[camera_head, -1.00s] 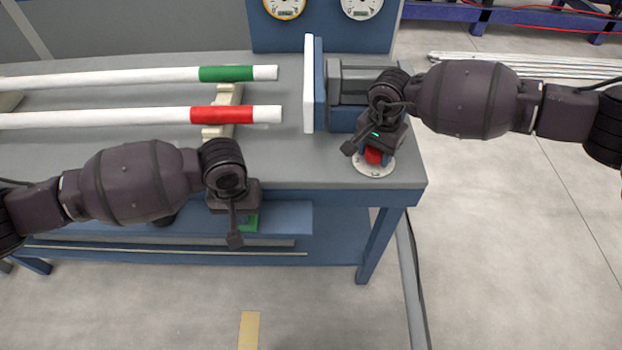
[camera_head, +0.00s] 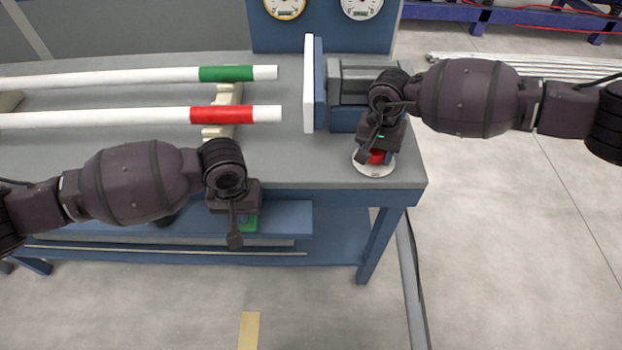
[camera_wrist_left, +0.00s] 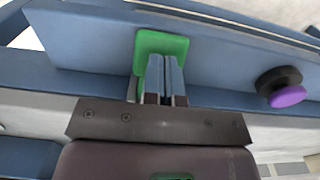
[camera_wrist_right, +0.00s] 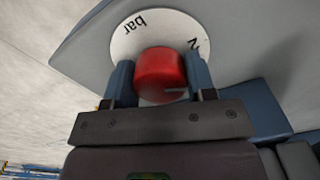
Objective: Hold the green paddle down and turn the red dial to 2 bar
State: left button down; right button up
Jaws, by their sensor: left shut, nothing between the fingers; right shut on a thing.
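The green paddle (camera_head: 250,222) is at the bench's front edge; it also shows in the left wrist view (camera_wrist_left: 172,44). My left gripper (camera_wrist_left: 165,62) is shut and empty, its fingertips over the paddle and seemingly against it. The red dial (camera_wrist_right: 160,74) sits on a round white plate (camera_wrist_right: 128,40) with "bar" and part of a "2" readable. My right gripper (camera_wrist_right: 160,80) is shut on the dial, one finger on each side. In the head view the dial (camera_head: 376,157) is partly covered by the gripper. The dial's exact setting cannot be read.
A purple-topped black knob (camera_wrist_left: 286,90) is right of the paddle in the left wrist view. Two white pipes, with a green band (camera_head: 226,74) and a red band (camera_head: 222,115), lie on the bench. Two gauges (camera_head: 284,6) (camera_head: 362,7) are at the back.

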pick_arm(q)
jog(key=shift+s+f, duration=0.25)
jog(key=shift+f, duration=0.25)
pick_arm(e)
jog(key=shift+s+f, duration=0.2)
jog(key=shift+f, duration=0.15)
jog(key=shift+n, duration=1.8)
pick_arm(q)
jog(key=shift+w+r, duration=0.15)
jog(key=shift+r, duration=2.2)
jog(key=shift+w, duration=0.1)
pick_arm(e)
jog(key=o, duration=0.8)
jog(key=shift+w+r, duration=0.1)
jog(key=shift+w, duration=0.05)
jog(key=shift+o, duration=0.2)
jog(key=shift+r, duration=0.1)
jog(key=shift+w+r, duration=0.1)
jog(key=shift+r, duration=0.05)
jog(key=shift+r, duration=1.95)
